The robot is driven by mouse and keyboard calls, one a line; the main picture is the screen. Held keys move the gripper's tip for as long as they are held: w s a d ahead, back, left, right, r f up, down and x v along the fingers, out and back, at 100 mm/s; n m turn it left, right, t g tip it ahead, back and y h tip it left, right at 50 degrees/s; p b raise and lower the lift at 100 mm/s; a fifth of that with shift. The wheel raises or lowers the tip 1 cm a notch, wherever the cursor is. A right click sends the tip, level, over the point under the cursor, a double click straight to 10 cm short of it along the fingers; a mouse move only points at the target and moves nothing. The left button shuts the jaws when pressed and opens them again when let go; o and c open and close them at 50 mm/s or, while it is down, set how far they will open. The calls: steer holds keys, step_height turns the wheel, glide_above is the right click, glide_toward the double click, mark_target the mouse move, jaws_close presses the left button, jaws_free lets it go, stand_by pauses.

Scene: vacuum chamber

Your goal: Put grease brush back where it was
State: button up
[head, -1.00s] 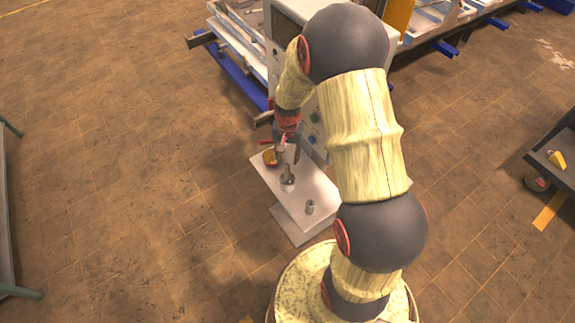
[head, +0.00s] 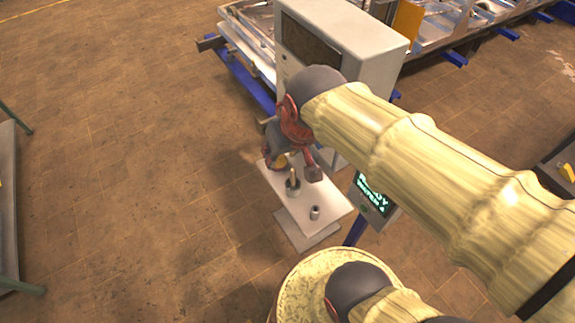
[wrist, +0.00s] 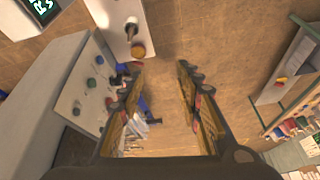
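My gripper (wrist: 160,70) is open in the wrist view, its two fingers well apart with only floor between them. In the head view it hangs over the back of a small white stand (head: 332,208). An upright metal piece (head: 293,184) with a wide base stands on the stand; it also shows in the wrist view (wrist: 131,32). A thin part rises from it, but I cannot tell whether this is the grease brush. A yellow round pot (wrist: 138,50) sits near the stand's end, partly hidden by my gripper in the head view.
A short metal cup (head: 315,212) stands on the front of the white stand. A large grey cabinet (head: 360,50) with knobs is close behind. A small green-lit display (head: 373,193) is right of the stand. Open floor (head: 120,170) lies to the left.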

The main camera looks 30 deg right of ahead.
steer(key=shift+n+t, duration=0.4)
steer(key=shift+n, duration=0.3)
steer(key=s, duration=0.1)
steer(key=s+a+r, duration=0.1)
steer(key=s, duration=0.3)
steer(key=shift+a+r, duration=0.25)
steer(key=shift+r, duration=0.15)
steer(key=shift+f, duration=0.1)
step_height(320, 180, down, 20)
steer(key=b, duration=2)
steer(key=shift+c, duration=0.5)
